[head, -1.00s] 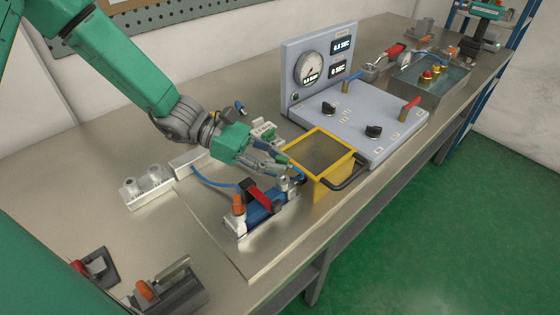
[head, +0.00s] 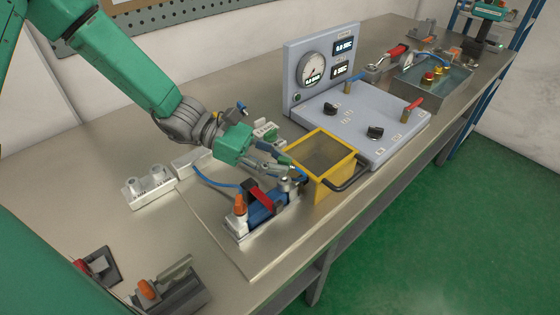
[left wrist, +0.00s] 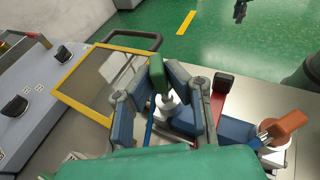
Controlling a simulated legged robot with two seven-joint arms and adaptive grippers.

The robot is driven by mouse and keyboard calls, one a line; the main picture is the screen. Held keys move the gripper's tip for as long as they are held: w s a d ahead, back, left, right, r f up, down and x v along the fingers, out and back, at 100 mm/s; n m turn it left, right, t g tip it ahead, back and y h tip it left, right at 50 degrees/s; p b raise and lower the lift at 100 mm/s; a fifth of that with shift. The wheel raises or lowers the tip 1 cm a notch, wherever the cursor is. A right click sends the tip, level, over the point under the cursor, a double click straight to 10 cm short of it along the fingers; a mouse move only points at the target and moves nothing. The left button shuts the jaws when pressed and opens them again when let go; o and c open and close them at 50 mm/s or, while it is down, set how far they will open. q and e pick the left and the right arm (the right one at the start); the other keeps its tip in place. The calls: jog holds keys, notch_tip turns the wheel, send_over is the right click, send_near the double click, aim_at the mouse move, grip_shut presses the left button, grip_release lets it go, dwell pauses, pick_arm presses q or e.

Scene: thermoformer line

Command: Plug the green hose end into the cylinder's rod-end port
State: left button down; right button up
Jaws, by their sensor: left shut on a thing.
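The cylinder (head: 270,211) is a blue body in a pale mount near the bench's front edge; it also shows in the left wrist view (left wrist: 238,131). An orange fitting (head: 240,205) stands at its left end. My left gripper (head: 288,168) is over its right end, by the yellow bin. It is shut on the green hose end (left wrist: 155,72), which stands between the fingers. A silver fitting (left wrist: 168,103) shows just below the green end; I cannot tell whether they are joined. A blue hose (head: 211,183) runs left from the gripper.
A yellow-rimmed bin (head: 333,182) with a black handle stands close right of the gripper. A grey gauge panel (head: 345,120) is behind it. A red-and-black clamp (head: 260,197) crosses the cylinder. A white block (head: 148,191) sits to the left.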

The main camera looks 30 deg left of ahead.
pick_arm(q)
jog(key=shift+f+b, duration=0.95)
jog(key=shift+f, duration=0.4)
dwell(0.3)
jog(key=c, duration=1.5)
grip_release()
jog(key=shift+a+r, duration=0.1)
jog(key=shift+a, duration=0.1)
jog(key=v, duration=1.1)
jog(key=shift+a, duration=0.3)
